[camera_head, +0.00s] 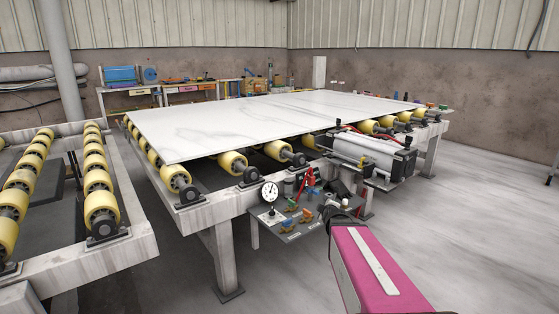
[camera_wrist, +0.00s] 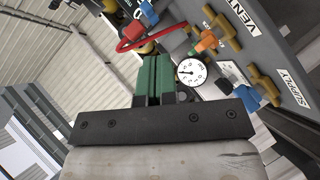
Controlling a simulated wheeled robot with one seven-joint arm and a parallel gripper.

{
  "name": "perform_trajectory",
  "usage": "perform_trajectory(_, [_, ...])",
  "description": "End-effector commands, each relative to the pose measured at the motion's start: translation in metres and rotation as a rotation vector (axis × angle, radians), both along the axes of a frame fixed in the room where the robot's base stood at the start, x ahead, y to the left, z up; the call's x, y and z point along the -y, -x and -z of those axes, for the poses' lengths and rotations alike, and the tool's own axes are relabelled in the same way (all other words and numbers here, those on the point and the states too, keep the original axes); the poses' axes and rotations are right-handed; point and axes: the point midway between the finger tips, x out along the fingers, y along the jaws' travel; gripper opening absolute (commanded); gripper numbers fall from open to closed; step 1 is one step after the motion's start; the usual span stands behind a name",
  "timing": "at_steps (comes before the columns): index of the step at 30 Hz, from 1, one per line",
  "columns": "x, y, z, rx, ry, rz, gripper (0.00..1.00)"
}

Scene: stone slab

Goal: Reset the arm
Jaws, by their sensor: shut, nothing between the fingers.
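My gripper shows in the wrist view (camera_wrist: 153,62), its green fingers together with nothing between them. It points toward a grey control panel (camera_wrist: 262,50) with a pressure gauge (camera_wrist: 190,72) just to the right of the fingers. In the head view my pink arm reaches up from the lower right toward the same panel (camera_head: 265,217). The fingers cannot be made out there. Whether they touch anything on the panel cannot be told.
A white marble slab (camera_head: 270,117) lies on a roller table (camera_head: 230,204). The panel is at its front edge, beside a grey cylinder unit (camera_head: 365,152). Another roller conveyor (camera_head: 135,235) stands at left. A workbench (camera_head: 140,92) is behind. Floor at right is clear.

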Motion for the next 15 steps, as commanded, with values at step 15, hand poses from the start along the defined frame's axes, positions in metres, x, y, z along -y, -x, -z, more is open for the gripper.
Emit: perform_trajectory(15, [-0.058,0.14,0.098,-0.805,-0.624,0.519,0.0])
